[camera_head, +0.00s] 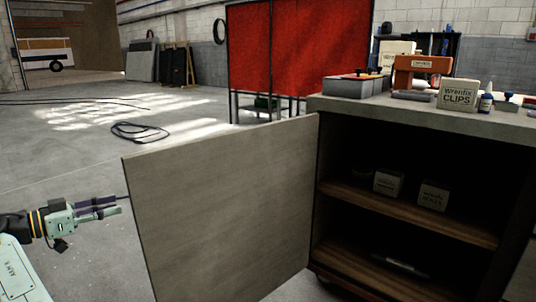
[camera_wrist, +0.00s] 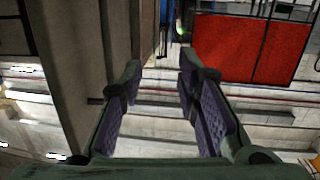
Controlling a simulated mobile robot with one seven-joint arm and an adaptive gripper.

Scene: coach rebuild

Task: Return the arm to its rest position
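My gripper (camera_head: 112,206) is at the lower left of the head view, held out to the left of the open cabinet door (camera_head: 225,215). Its fingers point toward the door's free edge. In the wrist view my gripper (camera_wrist: 158,78) has its two purple-padded fingers spread apart with nothing between them. A grey-brown panel, likely the door (camera_wrist: 85,60), stands close to the left finger there. I cannot tell whether they touch. Part of my pale green arm shows at the lower left corner of the head view.
The cabinet (camera_head: 420,118) has boxes and tools on top and small boxes on its inner shelf (camera_head: 420,215). A red screen (camera_head: 300,50) stands behind. A black cable (camera_head: 140,132) lies on the open concrete floor (camera_head: 60,155) at the left.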

